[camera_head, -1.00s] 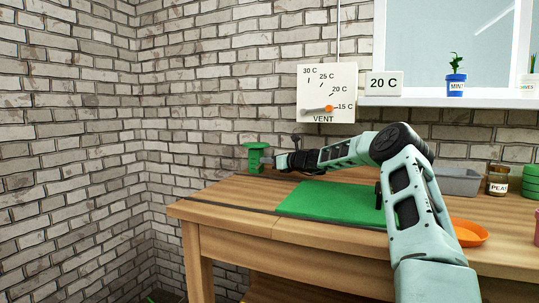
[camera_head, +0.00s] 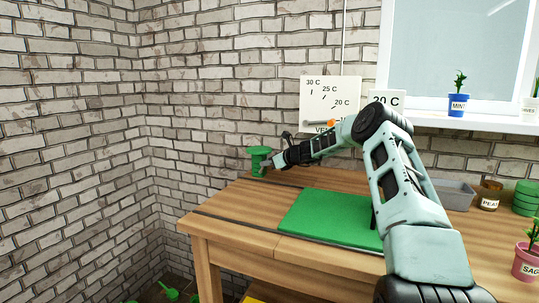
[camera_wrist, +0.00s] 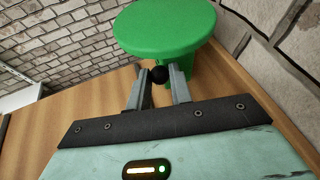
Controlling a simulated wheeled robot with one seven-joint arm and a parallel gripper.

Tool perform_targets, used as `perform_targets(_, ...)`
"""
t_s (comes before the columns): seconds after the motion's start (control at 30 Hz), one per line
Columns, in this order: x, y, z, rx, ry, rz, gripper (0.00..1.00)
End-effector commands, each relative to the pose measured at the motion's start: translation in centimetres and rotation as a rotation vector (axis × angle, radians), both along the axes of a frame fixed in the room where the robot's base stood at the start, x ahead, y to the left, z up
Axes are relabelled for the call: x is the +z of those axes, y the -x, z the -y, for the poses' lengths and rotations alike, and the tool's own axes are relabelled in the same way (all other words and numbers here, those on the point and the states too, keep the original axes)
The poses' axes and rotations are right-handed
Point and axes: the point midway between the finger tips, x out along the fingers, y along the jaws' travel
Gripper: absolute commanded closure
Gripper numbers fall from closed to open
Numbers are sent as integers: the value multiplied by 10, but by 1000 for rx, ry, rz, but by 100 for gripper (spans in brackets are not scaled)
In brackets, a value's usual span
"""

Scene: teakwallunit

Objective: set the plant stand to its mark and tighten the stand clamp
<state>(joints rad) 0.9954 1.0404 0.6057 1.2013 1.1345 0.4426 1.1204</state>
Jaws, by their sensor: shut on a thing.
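The green plant stand (camera_head: 260,152) has a round flat top on a narrower column and stands upright at the table's back left. In the wrist view its top (camera_wrist: 165,25) fills the upper middle. My gripper (camera_head: 269,165) reaches it from the right. In the wrist view my gripper (camera_wrist: 160,78) is shut on a small black ball knob (camera_wrist: 159,74) at the stand's near side, below the rim; I take it for the stand clamp. The stand's mark is not visible. The stand's foot is partly hidden by the gripper.
The wooden table (camera_head: 240,205) is clear left of the green mat (camera_head: 330,218). A brick wall stands close behind the stand. A vent dial (camera_head: 328,97) and a 20 C card (camera_head: 386,98) are partly behind my arm. A grey tray (camera_head: 458,194) lies at right.

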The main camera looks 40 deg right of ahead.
Motion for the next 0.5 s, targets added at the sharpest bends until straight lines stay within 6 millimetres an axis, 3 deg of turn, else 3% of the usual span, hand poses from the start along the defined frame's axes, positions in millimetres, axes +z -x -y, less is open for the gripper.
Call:
perform_targets(0.47,2,-1,0,0,11,-18,100)
perform_targets(0.5,2,-1,0,0,11,-18,70)
